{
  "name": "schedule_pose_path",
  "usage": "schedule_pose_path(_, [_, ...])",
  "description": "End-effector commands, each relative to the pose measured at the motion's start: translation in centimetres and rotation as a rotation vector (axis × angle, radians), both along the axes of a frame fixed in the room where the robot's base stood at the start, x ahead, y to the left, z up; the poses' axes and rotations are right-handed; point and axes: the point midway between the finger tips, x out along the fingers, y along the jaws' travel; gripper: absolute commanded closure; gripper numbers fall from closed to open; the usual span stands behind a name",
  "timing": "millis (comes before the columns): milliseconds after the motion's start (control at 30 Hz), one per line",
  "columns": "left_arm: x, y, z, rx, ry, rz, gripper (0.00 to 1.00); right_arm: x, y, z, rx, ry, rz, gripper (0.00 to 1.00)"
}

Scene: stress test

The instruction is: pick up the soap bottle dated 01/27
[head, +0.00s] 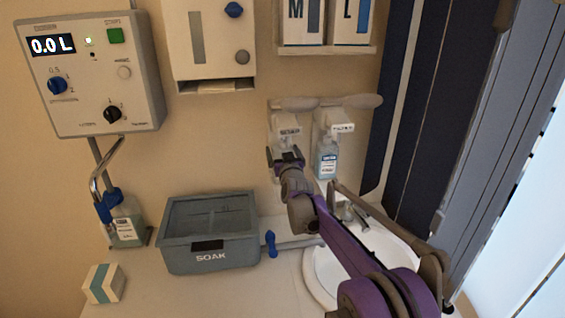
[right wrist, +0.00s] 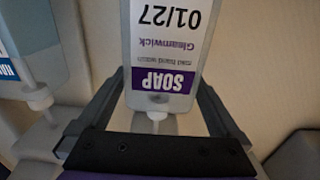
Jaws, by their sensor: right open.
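The soap bottle dated 01/27 (right wrist: 170,50) fills the upper middle of the right wrist view. Its white label with a purple SOAP band appears upside down there. My right gripper (right wrist: 160,105) is open, with one finger on each side of the bottle near its neck end. I cannot tell whether the fingers touch it. In the head view my right gripper (head: 285,158) is at the left wall dispenser (head: 287,125) and hides most of what is there. My left gripper is not in view.
A second bottle (head: 327,160) with a blue label hangs in the right dispenser (head: 335,125). Below are a sink (head: 318,275), a grey SOAK bin (head: 210,262), a small box (head: 103,284) and a green bottle (head: 127,225). A control box (head: 95,75) is on the wall.

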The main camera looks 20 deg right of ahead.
Motion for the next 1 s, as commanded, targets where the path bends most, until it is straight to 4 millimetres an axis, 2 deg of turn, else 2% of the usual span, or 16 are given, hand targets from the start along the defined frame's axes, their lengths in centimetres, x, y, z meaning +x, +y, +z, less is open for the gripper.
schedule_pose_path(233, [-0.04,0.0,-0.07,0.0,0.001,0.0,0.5,0.06,-0.03,-0.13,0.0,0.001,0.0,0.02])
schedule_pose_path(600, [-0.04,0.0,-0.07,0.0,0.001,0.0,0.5,0.06,-0.01,-0.13,0.0,0.001,0.0,0.68])
schedule_pose_path(867, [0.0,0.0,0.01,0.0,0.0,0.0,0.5,0.06,0.0,-0.02,0.0,0.001,0.0,0.7])
schedule_pose_path(1000, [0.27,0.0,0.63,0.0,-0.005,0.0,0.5,0.16,-0.01,0.78,0.001,0.0,0.001,0.7])
